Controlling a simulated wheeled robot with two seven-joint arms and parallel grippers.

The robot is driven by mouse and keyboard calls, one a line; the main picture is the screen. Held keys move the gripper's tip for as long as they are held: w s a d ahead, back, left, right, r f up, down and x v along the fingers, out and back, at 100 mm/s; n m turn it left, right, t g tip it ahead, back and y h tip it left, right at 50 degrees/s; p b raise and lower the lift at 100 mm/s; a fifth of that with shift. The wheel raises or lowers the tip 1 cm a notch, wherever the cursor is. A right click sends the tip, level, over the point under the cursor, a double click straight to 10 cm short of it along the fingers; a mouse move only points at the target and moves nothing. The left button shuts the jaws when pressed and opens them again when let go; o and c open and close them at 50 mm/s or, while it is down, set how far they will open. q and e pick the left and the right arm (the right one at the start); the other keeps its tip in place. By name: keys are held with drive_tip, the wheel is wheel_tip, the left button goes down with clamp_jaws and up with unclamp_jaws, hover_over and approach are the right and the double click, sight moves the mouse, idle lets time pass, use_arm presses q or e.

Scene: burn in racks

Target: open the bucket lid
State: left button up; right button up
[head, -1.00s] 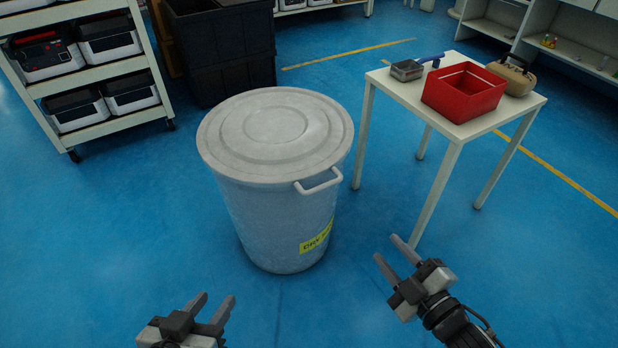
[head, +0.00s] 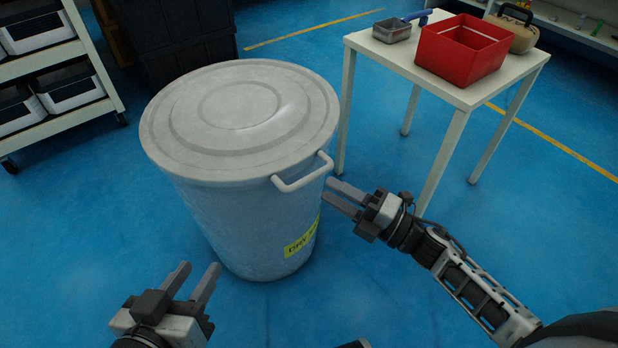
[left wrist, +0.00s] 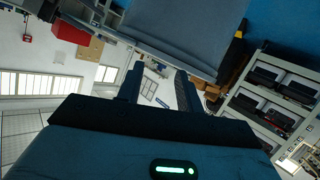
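A large grey-white bucket (head: 235,220) stands upright on the blue floor in the head view, with a yellow label low on its front right. Its round lid (head: 238,112) lies flat on top, closed. A light handle (head: 303,176) sticks out at the lid's front right rim. My right gripper (head: 337,196) is open and empty, just below and right of the handle, with no contact that I can make out. My left gripper (head: 194,280) is open and empty, in front of the bucket at lower left. In the left wrist view its fingers (left wrist: 160,88) are apart with nothing between them.
A white table (head: 460,92) at the right holds a red bin (head: 462,52), a small grey tray (head: 392,30) and a beige case (head: 510,30). A white rack (head: 85,60) with several boxes stands at left. Dark crates (head: 180,45) stand behind the bucket.

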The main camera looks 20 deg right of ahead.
sight(309, 175)
drive_tip(key=x, duration=0.6)
drive_tip(key=shift+w+a, duration=0.1)
drive_tip(key=shift+w, duration=0.05)
drive_tip(key=shift+c, duration=0.4)
clamp_jaws()
